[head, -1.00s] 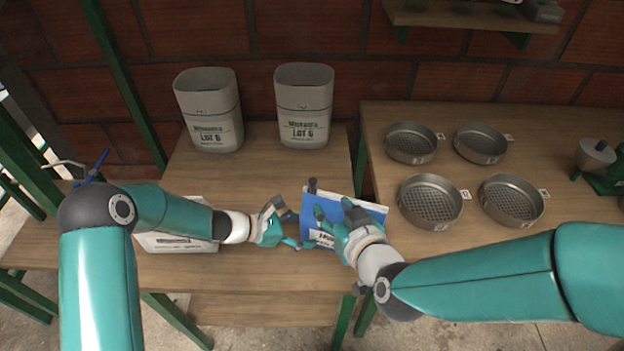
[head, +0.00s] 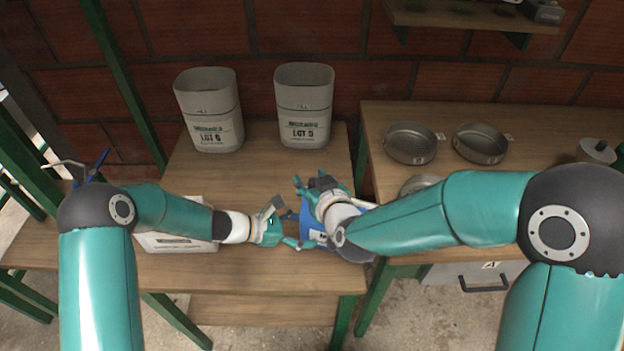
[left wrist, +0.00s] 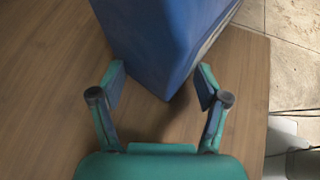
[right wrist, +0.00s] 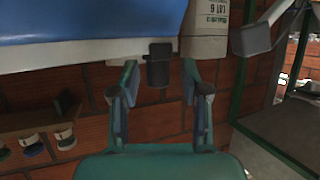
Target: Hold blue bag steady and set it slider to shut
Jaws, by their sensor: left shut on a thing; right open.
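The blue bag (head: 309,228) stands near the front right of the middle table, mostly covered by my right arm in the head view. My left gripper (head: 289,223) is shut on its left edge. In the left wrist view, the bag's lower corner (left wrist: 165,45) sits between the fingers (left wrist: 160,88). My right gripper (head: 314,186) is open over the bag's far edge. In the right wrist view, the dark slider (right wrist: 159,64) on the bag's pale top strip (right wrist: 80,56) shows between or just beyond the open fingertips; contact cannot be told.
Two grey canisters (head: 210,112) (head: 304,108) stand behind on the table. A white box (head: 175,242) lies under my left forearm. Round sieves (head: 411,145) (head: 480,145) stand on the right table. A grey drawer (head: 475,275) is below it. The table's middle is clear.

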